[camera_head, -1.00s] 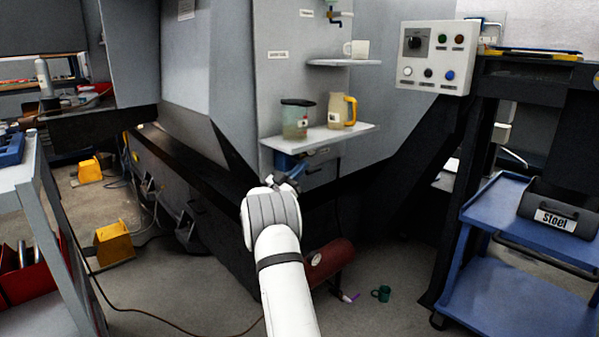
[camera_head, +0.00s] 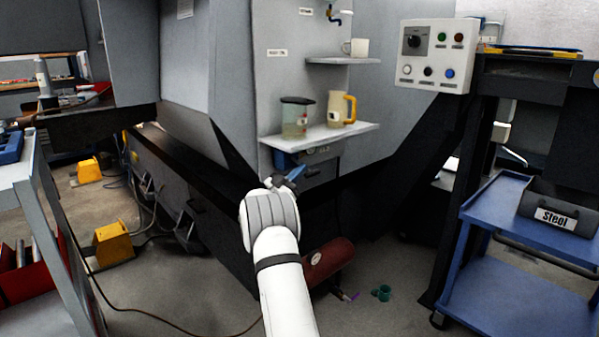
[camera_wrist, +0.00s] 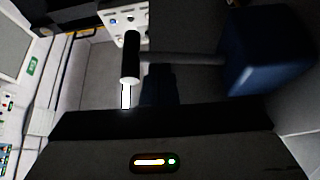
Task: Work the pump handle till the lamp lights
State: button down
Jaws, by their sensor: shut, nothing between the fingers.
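The blue pump (camera_head: 287,161) sits under the lower shelf on the grey machine wall in the head view. In the wrist view a blue block (camera_wrist: 268,52) carries a dark rod that ends in a black handle grip (camera_wrist: 130,60) with a pale end. My gripper (camera_head: 284,181) is shut and empty, just below and in front of the pump. Its fingertips are small and dark in the head view; I cannot tell whether they touch the handle. On the control box, a green lamp (camera_head: 442,37) and a red lamp (camera_head: 458,37) look dull; which lamp belongs to the pump is unclear.
The lower shelf (camera_head: 350,132) holds a lidded container (camera_head: 296,116) and a yellow-handled jug (camera_head: 341,107) above my gripper. A blue cart (camera_head: 500,200) stands right, a grey rack (camera_head: 45,215) left.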

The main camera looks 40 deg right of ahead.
jog(key=b+v, duration=0.3)
jog(key=v, duration=0.6)
jog(key=shift+w+a+b, duration=0.35)
jog(key=shift+w+b, duration=0.05)
jog(key=shift+w, duration=0.05)
